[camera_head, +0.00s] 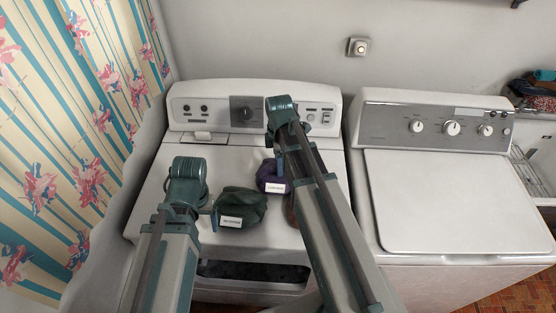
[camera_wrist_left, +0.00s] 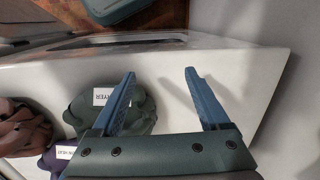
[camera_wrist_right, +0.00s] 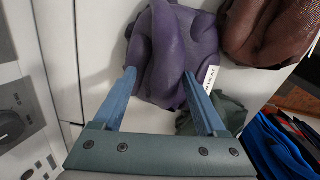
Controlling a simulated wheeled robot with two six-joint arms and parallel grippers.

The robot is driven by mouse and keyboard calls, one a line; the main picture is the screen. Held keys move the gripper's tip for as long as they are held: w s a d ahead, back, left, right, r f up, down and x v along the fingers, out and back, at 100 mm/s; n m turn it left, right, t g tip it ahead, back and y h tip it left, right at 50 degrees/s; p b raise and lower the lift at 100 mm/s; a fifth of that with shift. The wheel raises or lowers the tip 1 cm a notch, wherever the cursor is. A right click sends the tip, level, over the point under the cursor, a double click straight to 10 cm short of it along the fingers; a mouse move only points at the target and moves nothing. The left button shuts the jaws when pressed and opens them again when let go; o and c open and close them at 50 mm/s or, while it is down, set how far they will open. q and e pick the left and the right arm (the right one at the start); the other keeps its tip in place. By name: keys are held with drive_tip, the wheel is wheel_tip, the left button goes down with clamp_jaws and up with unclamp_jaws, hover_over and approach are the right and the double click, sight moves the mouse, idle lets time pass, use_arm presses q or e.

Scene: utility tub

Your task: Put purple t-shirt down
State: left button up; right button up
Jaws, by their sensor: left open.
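The purple t-shirt (camera_head: 270,177) lies crumpled on the white machine top, with a white label facing forward. My right gripper (camera_wrist_right: 160,73) is over it with fingers apart; purple cloth (camera_wrist_right: 175,45) shows between and beyond the fingertips. In the head view my right arm hides that gripper and part of the shirt. My left gripper (camera_wrist_left: 160,73) is open and empty, beside a crumpled green cloth (camera_head: 240,207). The green cloth has a white label and also shows in the left wrist view (camera_wrist_left: 140,108).
A brown cloth (camera_wrist_right: 270,30) lies next to the purple one. A control panel (camera_head: 255,115) rises behind. A second white machine (camera_head: 455,200) with a bare lid stands right, then a sink with folded cloths (camera_head: 538,88). A patterned curtain (camera_head: 80,130) hangs left.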

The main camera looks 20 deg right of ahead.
use_arm(q)
drive_tip(key=shift+w+d, duration=0.2)
use_arm(e)
drive_tip(key=shift+w+d, duration=0.15)
drive_tip(key=shift+w, duration=0.1)
use_arm(q)
wheel_tip(320, 180, up, 12)
drive_tip(key=p, duration=1.2)
use_arm(e)
wheel_tip(320, 180, up, 12)
